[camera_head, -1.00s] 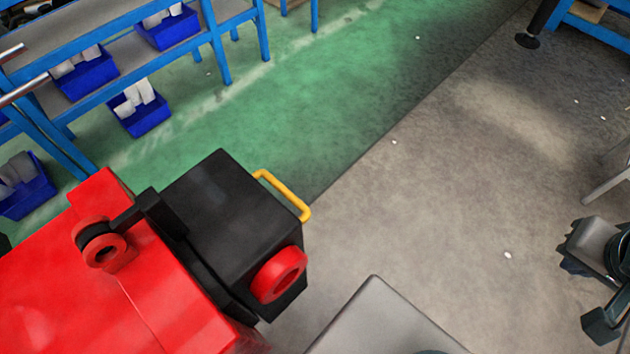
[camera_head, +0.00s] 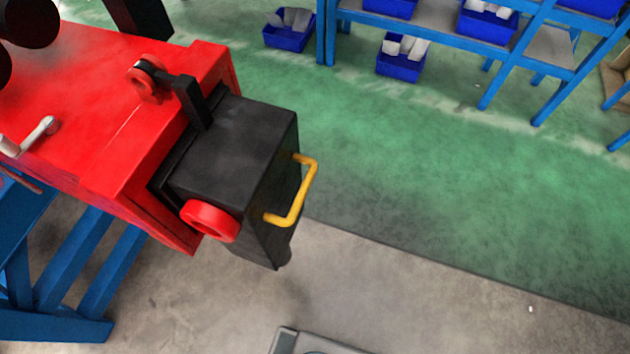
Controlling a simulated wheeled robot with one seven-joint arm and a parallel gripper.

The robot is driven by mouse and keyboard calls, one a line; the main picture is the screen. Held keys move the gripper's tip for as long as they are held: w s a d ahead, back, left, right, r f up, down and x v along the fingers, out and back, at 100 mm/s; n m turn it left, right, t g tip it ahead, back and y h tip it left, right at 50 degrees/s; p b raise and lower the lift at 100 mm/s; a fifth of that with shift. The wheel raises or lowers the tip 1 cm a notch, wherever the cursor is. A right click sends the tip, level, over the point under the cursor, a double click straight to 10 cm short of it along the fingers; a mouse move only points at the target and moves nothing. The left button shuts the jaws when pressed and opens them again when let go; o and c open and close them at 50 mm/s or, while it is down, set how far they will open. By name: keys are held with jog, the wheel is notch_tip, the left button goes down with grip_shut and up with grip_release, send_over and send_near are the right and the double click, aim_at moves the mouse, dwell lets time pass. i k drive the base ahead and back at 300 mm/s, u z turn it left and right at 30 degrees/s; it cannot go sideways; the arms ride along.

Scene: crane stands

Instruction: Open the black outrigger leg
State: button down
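The black outrigger leg (camera_head: 235,150) sits at the right end of a red crane body (camera_head: 110,100), left of the picture's middle. A yellow handle (camera_head: 303,192) stands out from its right side. A red round knob (camera_head: 210,220) is on its front face. A black latch arm with a red and black roller (camera_head: 147,76) lies across the joint between body and leg. The leg's block is close against the red body. My gripper is not in view.
A blue stand (camera_head: 60,285) carries the red body at lower left. Blue shelving with blue bins (camera_head: 400,62) stands at the back, and another bin (camera_head: 288,32) is on the floor. Green and grey floor right of the leg is clear. A grey surface (camera_head: 310,343) shows at the bottom edge.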

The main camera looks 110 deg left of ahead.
aim_at(234, 176)
jog(key=u, duration=3.85)
jog(key=k, duration=0.45)
jog(key=u, duration=0.65)
jog(key=i, duration=0.65)
jog(key=z, duration=0.45)
